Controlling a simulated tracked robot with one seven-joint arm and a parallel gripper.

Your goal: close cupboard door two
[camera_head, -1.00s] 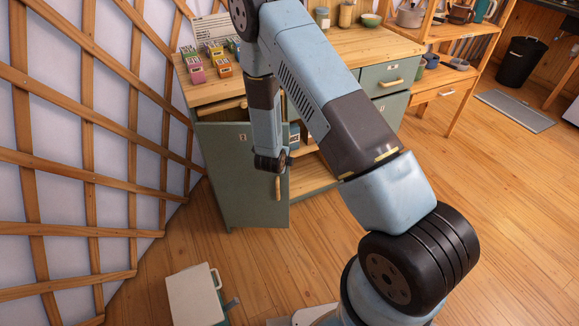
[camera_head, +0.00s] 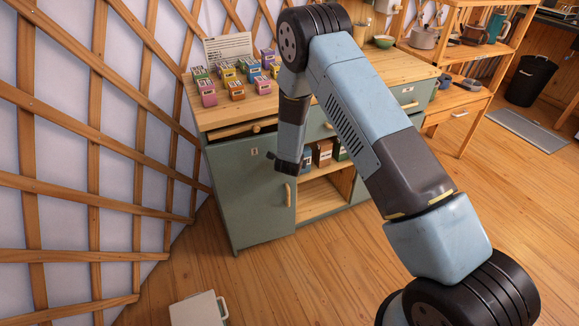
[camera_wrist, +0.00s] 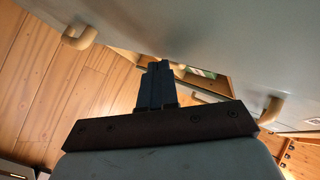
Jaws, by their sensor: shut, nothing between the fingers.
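The green cupboard has a left door (camera_head: 235,190) with a small label and a vertical wooden handle (camera_head: 287,194). The label is too small to read surely, so I cannot tell whether this is door two. The door looks ajar, in front of the cupboard's left part. To its right the interior is open, with boxes (camera_head: 323,153) above a bare wooden shelf (camera_head: 322,196). My gripper (camera_head: 272,155) is at the door's upper right, above the handle; contact is unclear. In the wrist view my gripper (camera_wrist: 158,68) is shut and empty, between two wooden handles (camera_wrist: 80,37) (camera_wrist: 268,112).
Small coloured boxes (camera_head: 235,88) and a card stand on the worktop. A lattice wall (camera_head: 80,165) rises close on the left. A pale box (camera_head: 199,309) lies on the floor in front. Open floor (camera_head: 300,270) extends in front and right. Shelving (camera_head: 470,80) stands right.

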